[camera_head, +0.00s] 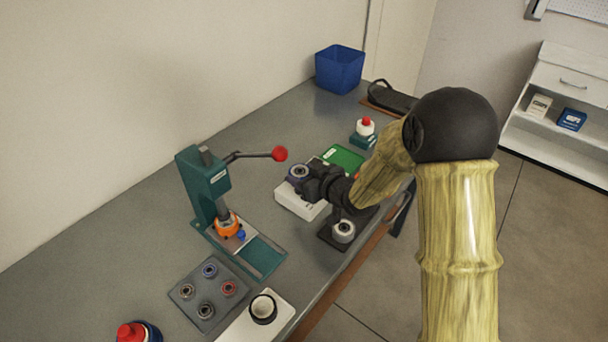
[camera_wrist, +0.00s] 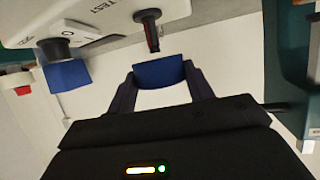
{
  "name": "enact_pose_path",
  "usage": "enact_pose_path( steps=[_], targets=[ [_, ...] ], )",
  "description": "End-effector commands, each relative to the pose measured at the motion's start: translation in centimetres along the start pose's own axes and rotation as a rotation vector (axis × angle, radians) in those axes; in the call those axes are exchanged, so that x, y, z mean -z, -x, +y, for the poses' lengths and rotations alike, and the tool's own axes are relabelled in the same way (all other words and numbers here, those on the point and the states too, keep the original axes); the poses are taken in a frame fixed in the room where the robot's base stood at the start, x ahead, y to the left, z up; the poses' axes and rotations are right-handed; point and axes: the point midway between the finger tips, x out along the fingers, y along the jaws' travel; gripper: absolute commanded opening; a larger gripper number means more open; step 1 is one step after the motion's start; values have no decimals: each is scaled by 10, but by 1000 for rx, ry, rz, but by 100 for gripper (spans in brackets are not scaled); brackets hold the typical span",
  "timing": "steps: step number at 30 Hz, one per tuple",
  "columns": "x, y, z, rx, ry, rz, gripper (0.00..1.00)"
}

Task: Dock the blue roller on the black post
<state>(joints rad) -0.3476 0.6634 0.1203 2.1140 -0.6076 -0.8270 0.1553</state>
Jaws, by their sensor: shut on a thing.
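My gripper (camera_head: 302,178) is shut on the blue roller (camera_head: 298,171), which has a grey centre, and holds it above a white box. In the wrist view the roller (camera_wrist: 160,72) sits between the two fingers of my gripper (camera_wrist: 162,85). The wrist view looks upside down. There, a slim dark post with a reddish length (camera_wrist: 149,32) stands out from the white box marked TEST, just beyond the roller and apart from it. A thicker dark stub (camera_wrist: 55,48) shows farther left. I cannot tell for sure which is the black post; the head view does not show it clearly.
The white box (camera_head: 290,204) lies under my gripper. A green press (camera_head: 204,189) with a red-knobbed lever stands to the left. A grey tray (camera_head: 187,276) holds several rollers. A white pad (camera_head: 283,319) bears a dark cup. A blue bin (camera_head: 340,70) stands at the back.

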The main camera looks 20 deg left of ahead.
Motion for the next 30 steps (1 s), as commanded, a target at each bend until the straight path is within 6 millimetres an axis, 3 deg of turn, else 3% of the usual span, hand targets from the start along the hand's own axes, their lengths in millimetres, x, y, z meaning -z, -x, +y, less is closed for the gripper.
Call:
enact_pose_path(
  steps=[14, 15, 16, 30],
  targets=[
    [0, 0, 0, 0, 1, 1, 26],
    [0, 0, 0, 0, 1, 1, 57],
    [0, 0, 0, 0, 0, 1, 61],
    [1, 10, 0, -1, 0, 0, 61]
  ],
)
